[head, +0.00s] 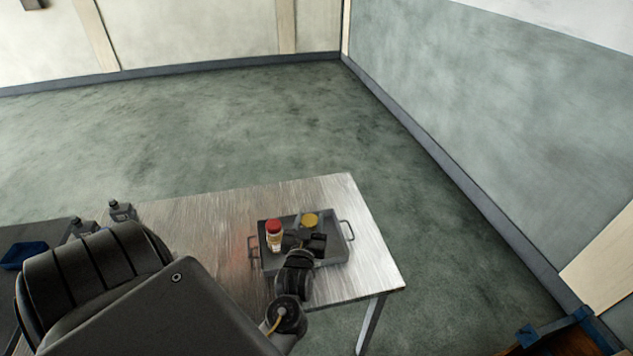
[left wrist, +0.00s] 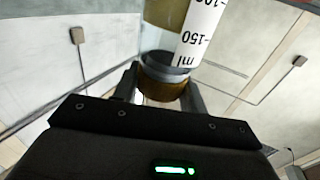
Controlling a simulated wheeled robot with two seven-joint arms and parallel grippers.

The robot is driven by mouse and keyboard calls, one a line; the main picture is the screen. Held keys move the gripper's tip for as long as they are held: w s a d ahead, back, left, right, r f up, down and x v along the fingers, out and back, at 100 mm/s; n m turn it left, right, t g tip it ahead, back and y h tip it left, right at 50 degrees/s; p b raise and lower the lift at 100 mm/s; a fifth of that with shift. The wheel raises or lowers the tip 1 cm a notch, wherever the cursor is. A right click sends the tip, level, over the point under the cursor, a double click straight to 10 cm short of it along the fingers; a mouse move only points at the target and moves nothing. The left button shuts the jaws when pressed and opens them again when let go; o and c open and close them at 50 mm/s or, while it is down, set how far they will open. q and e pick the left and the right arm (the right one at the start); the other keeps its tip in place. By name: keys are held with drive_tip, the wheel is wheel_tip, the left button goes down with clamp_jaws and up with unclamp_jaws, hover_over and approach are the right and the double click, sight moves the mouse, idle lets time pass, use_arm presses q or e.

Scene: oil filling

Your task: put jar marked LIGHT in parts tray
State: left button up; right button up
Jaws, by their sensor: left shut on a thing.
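The grey parts tray (head: 347,258) stands on the metal table, with a handle at each end. My left gripper (head: 311,236) is over the tray. It is shut on a yellow-lidded jar (head: 310,219). In the left wrist view, the jar (left wrist: 165,62) is between the fingers and shows amber contents and a white ml scale. I cannot read the word LIGHT on it. I cannot tell whether its base touches the tray floor. A red-lidded jar (head: 274,238) with a pale label stands upright at the tray's left side. My right gripper is not in view.
The metal table (head: 205,222) has bare room left of the tray. Grey bottles (head: 122,210) stand at its left end, near a blue bin (head: 22,254) on a dark surface. A blue-cornered brown box (head: 560,338) is at the lower right.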

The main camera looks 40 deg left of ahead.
use_arm(q)
drive_tip(key=w+a+f+b, duration=0.2)
drive_tip(key=w+f+b, duration=0.6)
drive_tip(key=w+b, duration=0.2)
drive_tip(key=shift+w+b, duration=0.35)
drive_tip(key=shift+w, duration=0.05)
drive_tip(key=f+b, duration=0.2)
drive_tip(key=b, duration=0.1)
drive_tip(key=f+b, duration=0.2)
drive_tip(key=shift+w+a+f, duration=0.1)
drive_tip(key=shift+w+a, duration=0.05)
drive_tip(key=shift+w, duration=0.15)
drive_tip(key=o, duration=1.1)
drive_tip(key=shift+c, duration=0.2)
drive_tip(key=o, duration=0.3)
